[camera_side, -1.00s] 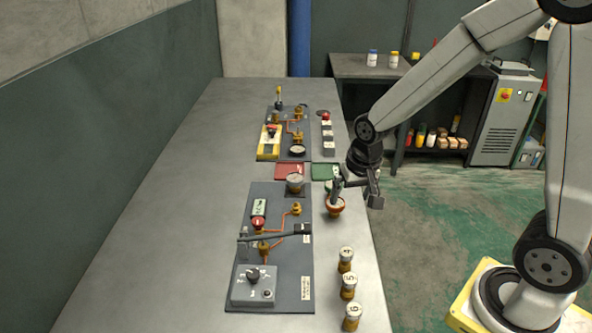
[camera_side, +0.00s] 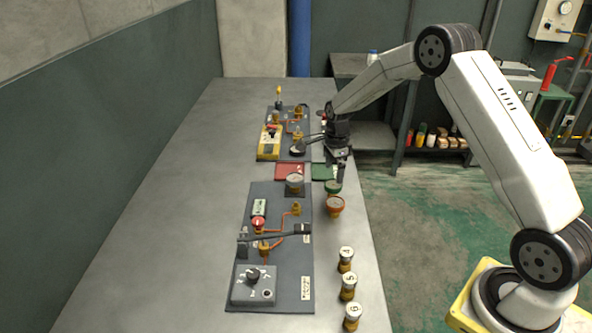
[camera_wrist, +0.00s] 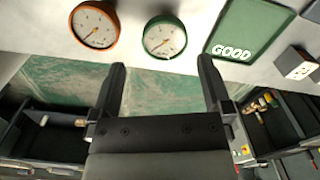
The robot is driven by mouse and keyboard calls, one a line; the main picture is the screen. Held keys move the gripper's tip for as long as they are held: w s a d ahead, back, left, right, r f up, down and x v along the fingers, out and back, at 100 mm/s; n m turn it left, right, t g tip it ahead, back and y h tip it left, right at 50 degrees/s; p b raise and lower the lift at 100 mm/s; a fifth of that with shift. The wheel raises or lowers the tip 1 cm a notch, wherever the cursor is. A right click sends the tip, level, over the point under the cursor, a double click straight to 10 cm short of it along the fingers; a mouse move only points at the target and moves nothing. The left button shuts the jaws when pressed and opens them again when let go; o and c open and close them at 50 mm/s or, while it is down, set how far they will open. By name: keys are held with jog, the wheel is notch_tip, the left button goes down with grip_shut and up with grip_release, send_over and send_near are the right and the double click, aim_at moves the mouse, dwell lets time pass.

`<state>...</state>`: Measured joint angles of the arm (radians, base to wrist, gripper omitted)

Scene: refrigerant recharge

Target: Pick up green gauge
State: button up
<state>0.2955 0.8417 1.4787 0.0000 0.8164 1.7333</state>
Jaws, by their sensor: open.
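The green gauge (camera_side: 333,187) stands on the table's right part, just in front of the green mat. In the wrist view its green-rimmed white dial (camera_wrist: 165,37) lies ahead of my fingers, between their lines and apart from them. My gripper (camera_side: 340,172) is close to the gauge in the side view, and its two fingers are spread and empty in the wrist view (camera_wrist: 160,70). The orange-rimmed gauge (camera_side: 335,205) stands beside the green one, nearer the side camera; it also shows in the wrist view (camera_wrist: 95,30).
The green mat marked GOOD (camera_wrist: 248,32) and a red mat (camera_side: 289,171) lie close by. Two grey panels with fittings, the near one (camera_side: 290,205) and a far one, fill the table's middle. Several numbered cylinders (camera_side: 348,287) stand at the front right. The table's left is clear.

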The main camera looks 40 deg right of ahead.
aim_at(333, 183)
jog(key=shift+w+d+f+m, duration=0.15)
jog(key=shift+d+m, duration=0.05)
jog(key=shift+m, duration=0.1)
jog(key=shift+d+f, duration=0.1)
jog(key=shift+f, duration=3.85)
jog(key=c, duration=1.1)
jog(key=shift+r, duration=0.2)
